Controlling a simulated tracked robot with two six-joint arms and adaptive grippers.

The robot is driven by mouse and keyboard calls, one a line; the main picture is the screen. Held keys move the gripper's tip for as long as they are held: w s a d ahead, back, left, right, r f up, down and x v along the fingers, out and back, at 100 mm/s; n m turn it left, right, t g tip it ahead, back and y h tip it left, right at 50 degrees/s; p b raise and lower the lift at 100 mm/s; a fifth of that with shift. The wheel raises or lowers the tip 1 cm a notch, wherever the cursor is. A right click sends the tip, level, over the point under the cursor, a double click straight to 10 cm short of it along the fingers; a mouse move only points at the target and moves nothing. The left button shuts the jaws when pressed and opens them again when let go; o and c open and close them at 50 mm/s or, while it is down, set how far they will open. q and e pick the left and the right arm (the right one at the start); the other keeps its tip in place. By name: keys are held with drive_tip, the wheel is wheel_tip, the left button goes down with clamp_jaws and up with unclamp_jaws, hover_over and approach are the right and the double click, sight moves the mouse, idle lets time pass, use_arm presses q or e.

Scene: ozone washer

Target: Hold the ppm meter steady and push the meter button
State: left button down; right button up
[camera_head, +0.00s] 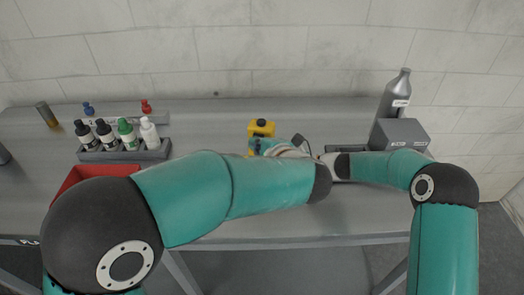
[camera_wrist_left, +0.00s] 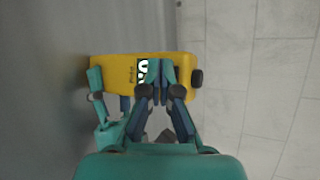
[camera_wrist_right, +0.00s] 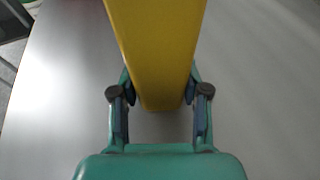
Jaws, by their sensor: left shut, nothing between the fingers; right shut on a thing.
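The ppm meter is a yellow block (camera_head: 261,128) standing upright on the table at mid-view in the head view. In the left wrist view the meter (camera_wrist_left: 118,72) lies sideways, with a display (camera_wrist_left: 142,68) and a black knob at one end (camera_wrist_left: 197,78). My left gripper (camera_wrist_left: 160,68) is shut and empty, its fingertips in front of the meter's face, partly covering the display. I cannot tell whether they touch it. My right gripper (camera_wrist_right: 160,95) is shut on the meter, with a finger on each side. The meter button is not clearly visible.
A rack (camera_head: 125,154) with several small bottles stands at the left, behind a red bin (camera_head: 90,176). A grey box (camera_head: 399,134) and a grey bottle (camera_head: 392,98) stand at the right.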

use_arm(q)
drive_tip(key=shift+s+a, duration=0.1)
drive_tip(key=shift+s, duration=0.3)
drive_tip(key=s+a, duration=0.1)
drive_tip(key=s, duration=0.4)
drive_tip(key=shift+s+a, duration=0.35)
drive_tip(key=shift+s, duration=0.05)
use_arm(e)
drive_tip(key=o, duration=0.9)
drive_tip(key=shift+o, duration=0.2)
drive_tip(key=shift+d, duration=0.1)
